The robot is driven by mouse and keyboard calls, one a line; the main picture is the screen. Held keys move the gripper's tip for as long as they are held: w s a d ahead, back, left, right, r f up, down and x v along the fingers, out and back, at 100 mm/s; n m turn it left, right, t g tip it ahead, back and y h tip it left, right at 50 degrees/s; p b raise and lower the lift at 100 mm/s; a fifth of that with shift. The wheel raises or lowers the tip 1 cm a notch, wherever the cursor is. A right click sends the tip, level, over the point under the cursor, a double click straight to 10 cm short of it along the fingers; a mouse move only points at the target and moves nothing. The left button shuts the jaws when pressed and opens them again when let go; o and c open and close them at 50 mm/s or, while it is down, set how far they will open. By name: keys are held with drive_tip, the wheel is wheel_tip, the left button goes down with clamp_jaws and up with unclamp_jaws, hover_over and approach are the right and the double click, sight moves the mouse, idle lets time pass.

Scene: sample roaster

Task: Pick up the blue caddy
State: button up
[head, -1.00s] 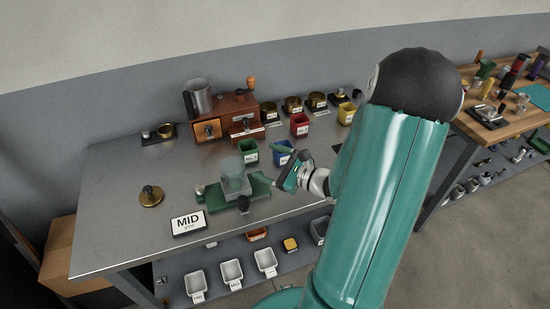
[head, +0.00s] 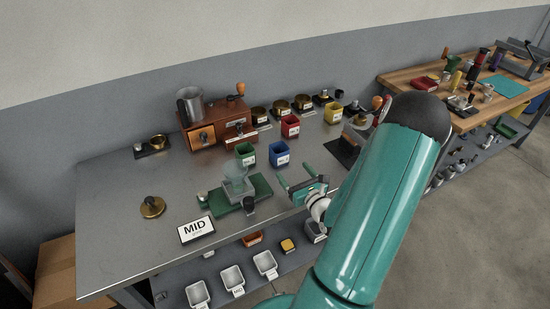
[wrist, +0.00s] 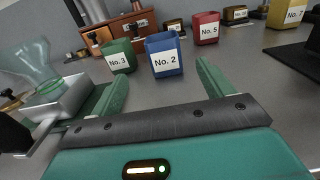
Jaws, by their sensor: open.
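The blue caddy (head: 279,154), an open-topped square cup, stands upright on the steel table. In the wrist view the blue caddy (wrist: 164,55) carries a label reading No. 2. My gripper (head: 296,179) is open and empty, in front of the caddy and apart from it. In the wrist view my gripper (wrist: 160,80) has its fingers spread, with the caddy beyond them, roughly between their tips. The caddy's far side is hidden.
A green caddy (wrist: 120,56) marked No. 3 stands close left of the blue one. A red caddy (wrist: 206,28) is behind right, and a yellow caddy (head: 333,112) farther right. A scale with a glass vessel (head: 238,184) stands left of my gripper.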

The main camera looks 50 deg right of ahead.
sight(275, 147)
drive_tip(key=x, duration=1.3)
drive_tip(key=shift+w+d, duration=0.25)
drive_tip(key=shift+d, duration=0.1)
drive_tip(key=shift+c, duration=0.4)
drive_tip(key=c, duration=1.1)
